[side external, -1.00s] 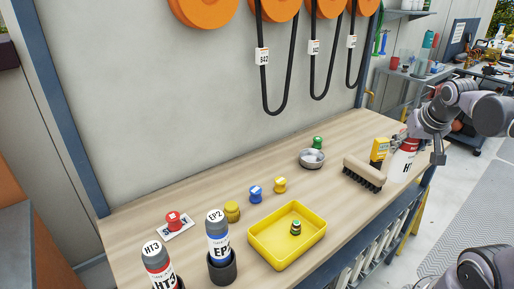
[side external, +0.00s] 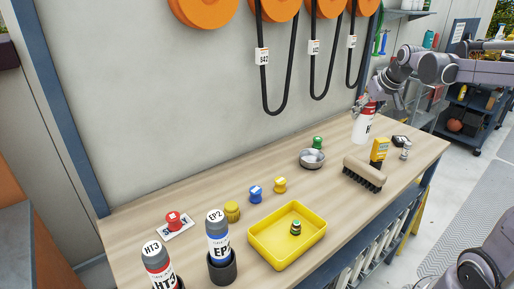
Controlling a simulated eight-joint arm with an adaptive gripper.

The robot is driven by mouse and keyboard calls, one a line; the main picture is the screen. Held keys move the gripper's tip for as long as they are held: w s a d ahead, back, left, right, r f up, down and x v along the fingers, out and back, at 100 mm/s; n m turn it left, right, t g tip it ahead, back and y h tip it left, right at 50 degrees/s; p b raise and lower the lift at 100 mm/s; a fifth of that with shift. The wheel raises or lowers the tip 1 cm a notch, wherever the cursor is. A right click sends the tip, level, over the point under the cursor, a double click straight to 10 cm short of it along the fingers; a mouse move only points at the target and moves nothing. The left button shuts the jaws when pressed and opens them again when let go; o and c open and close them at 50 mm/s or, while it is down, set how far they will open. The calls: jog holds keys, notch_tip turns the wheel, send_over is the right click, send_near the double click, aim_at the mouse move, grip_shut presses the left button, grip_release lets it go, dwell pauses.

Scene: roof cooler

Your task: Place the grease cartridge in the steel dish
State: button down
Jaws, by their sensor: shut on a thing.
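The steel dish (side external: 312,158) is a small round metal bowl near the back of the wooden bench, right of centre; it looks empty. My gripper (side external: 371,103) is at the upper right, behind and to the right of the dish. It is shut on a white bottle with a red top (side external: 363,127), upright, its label starting with H. I cannot tell if its base touches the bench. A grey-capped HT3 cartridge (side external: 158,262) and a grey-capped EP2 cartridge (side external: 218,240) stand at the front left, the EP2 one in a dark round holder.
A brush (side external: 364,172), a yellow box (side external: 379,150) and small dark and silver items (side external: 405,151) lie right of the dish. A green knob (side external: 318,142) sits behind it. A yellow tray (side external: 287,236), with a small jar (side external: 296,228) inside, and blue and yellow knobs are nearer.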

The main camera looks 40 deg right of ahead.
jog(key=w+a+f, duration=0.7)
jog(key=w+f, duration=0.4)
jog(key=w, duration=0.1)
jog(key=shift+w+f+n, duration=0.2)
jog(key=shift+f+n, duration=0.15)
jog(key=shift+n, duration=0.05)
jog(key=shift+f, duration=0.15)
jog(key=c, duration=0.6)
grip_release()
jog(key=shift+c, duration=0.2)
